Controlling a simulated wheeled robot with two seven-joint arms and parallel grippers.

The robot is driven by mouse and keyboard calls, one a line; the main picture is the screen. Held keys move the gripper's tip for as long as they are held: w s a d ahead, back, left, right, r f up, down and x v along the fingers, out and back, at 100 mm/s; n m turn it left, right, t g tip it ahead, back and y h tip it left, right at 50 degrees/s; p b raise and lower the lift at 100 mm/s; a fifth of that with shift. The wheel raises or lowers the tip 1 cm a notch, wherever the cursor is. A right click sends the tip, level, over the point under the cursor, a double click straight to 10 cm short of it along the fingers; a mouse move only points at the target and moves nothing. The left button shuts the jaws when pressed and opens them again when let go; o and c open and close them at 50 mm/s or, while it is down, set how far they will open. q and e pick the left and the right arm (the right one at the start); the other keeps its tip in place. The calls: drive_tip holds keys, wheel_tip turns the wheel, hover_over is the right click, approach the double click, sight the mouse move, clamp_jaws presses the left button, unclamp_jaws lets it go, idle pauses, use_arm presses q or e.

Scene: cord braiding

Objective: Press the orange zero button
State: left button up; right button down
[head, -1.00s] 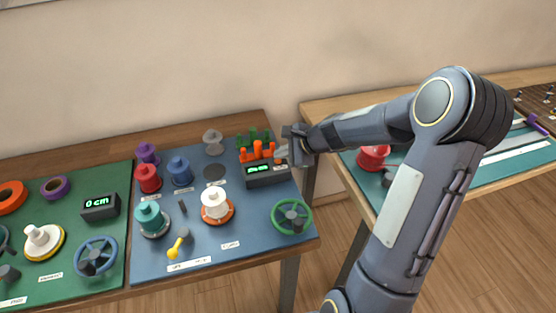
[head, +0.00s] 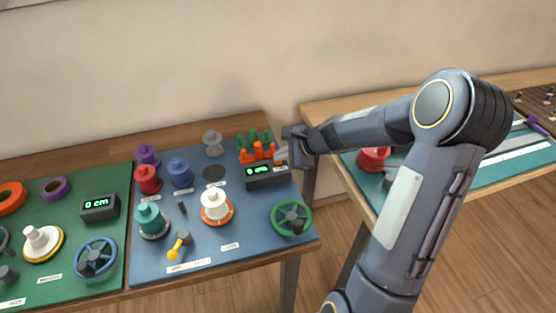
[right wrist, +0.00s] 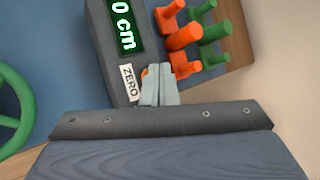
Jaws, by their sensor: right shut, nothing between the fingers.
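The dark counter box (head: 262,183) stands on the blue mat, at the back right in the head view. In the right wrist view its green display (right wrist: 123,25) reads "0 cm". A white ZERO label (right wrist: 129,83) is on the box's top. A sliver of the orange zero button (right wrist: 145,72) shows beside my fingertips; the rest is hidden behind them. My right gripper (right wrist: 158,72) is shut and empty, its tips over the button. I cannot tell whether they touch it or whether it is pressed. In the head view my right gripper (head: 282,156) is at the box's right end.
Orange pegs (head: 257,151) and green pegs (head: 254,137) stand just behind the box. A green handwheel (head: 291,217) is in front of it. Several spools, such as the white one (head: 214,205), stand to the left. A second table (head: 350,170) is at the right.

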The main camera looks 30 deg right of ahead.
drive_tip(key=shift+r+p, duration=0.3)
drive_tip(key=shift+r, duration=0.25)
wheel_tip(320, 180, up, 5)
drive_tip(key=p, duration=0.4)
idle(0.7)
